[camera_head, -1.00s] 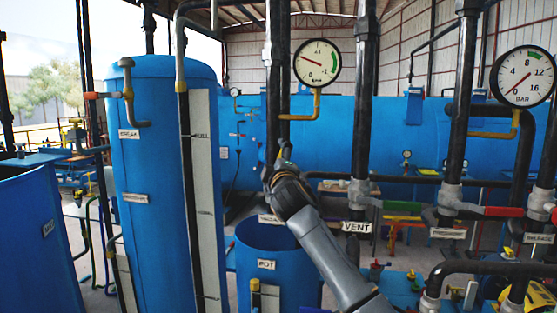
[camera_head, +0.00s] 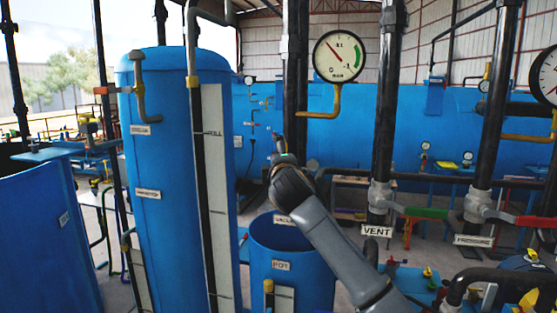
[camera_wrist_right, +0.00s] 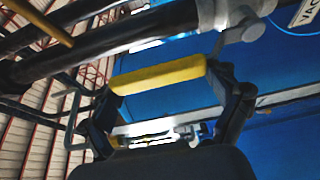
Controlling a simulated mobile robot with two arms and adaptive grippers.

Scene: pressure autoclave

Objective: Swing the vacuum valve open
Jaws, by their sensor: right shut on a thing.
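The vacuum valve's yellow lever (camera_wrist_right: 160,74) runs across the right wrist view between the two fingers of my right gripper (camera_wrist_right: 168,82), which is shut on it. The lever's end is near a grey valve body (camera_wrist_right: 235,15) on a dark pipe. A label beginning "VAC" (camera_wrist_right: 302,14) shows at the upper right. In the head view my right gripper (camera_head: 281,150) is beyond my dark wrist, by the black vertical pipes, and mostly hidden; the lever is not clearly visible there. A partly covered vacuum label (camera_head: 286,219) is below the wrist. My left gripper is not in view.
A round gauge (camera_head: 346,56) hangs above right of my wrist. A tall blue tank (camera_head: 165,190) stands left and a blue pot (camera_head: 300,290) below. The green vent lever (camera_head: 425,213) and a red lever (camera_head: 535,221) are on pipes to the right.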

